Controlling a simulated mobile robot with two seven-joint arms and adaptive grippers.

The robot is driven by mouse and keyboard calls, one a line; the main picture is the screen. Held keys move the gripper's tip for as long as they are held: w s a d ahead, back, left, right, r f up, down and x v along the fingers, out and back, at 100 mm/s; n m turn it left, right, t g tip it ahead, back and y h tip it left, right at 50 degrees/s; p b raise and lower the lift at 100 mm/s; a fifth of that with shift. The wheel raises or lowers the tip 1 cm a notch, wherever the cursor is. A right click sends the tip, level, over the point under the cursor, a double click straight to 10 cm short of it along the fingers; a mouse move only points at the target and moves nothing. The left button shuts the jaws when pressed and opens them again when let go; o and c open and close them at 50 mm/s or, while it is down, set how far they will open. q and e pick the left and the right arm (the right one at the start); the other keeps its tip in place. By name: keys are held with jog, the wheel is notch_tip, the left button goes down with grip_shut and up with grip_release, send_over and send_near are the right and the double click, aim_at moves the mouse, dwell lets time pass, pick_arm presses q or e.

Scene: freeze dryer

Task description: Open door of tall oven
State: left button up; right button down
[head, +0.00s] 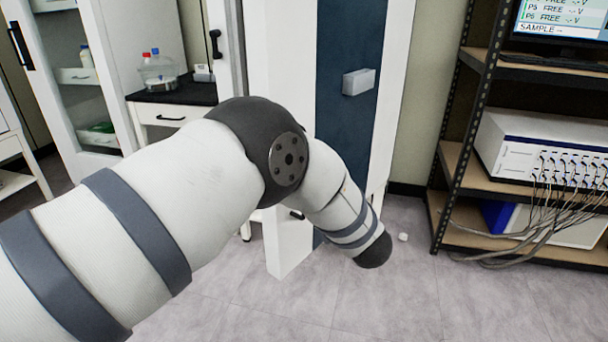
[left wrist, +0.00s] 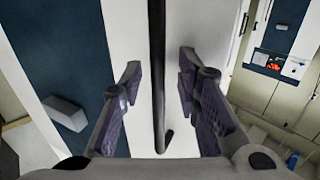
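The tall oven (head: 272,60) is a tall white cabinet with a dark blue panel and a small grey box on its front. It also shows in the left wrist view (left wrist: 125,25). A black vertical bar handle (left wrist: 157,90) with a hooked lower end runs down its white front. My left gripper (left wrist: 160,66) is open, with one finger on each side of the handle and visible gaps to both. In the head view my left arm crosses in front of the oven and hides the gripper and handle. My right gripper is not in view.
A metal rack (head: 468,150) with a monitor, a white instrument (head: 515,140) and hanging cables stands at the right. A glass-door cabinet (head: 62,90) and a counter with bottles are at the left.

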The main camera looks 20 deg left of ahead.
pick_arm(q)
jog(key=v, duration=0.7)
jog(key=shift+s+d, duration=0.15)
jog(key=shift+d, duration=0.05)
jog(key=shift+c, duration=0.6)
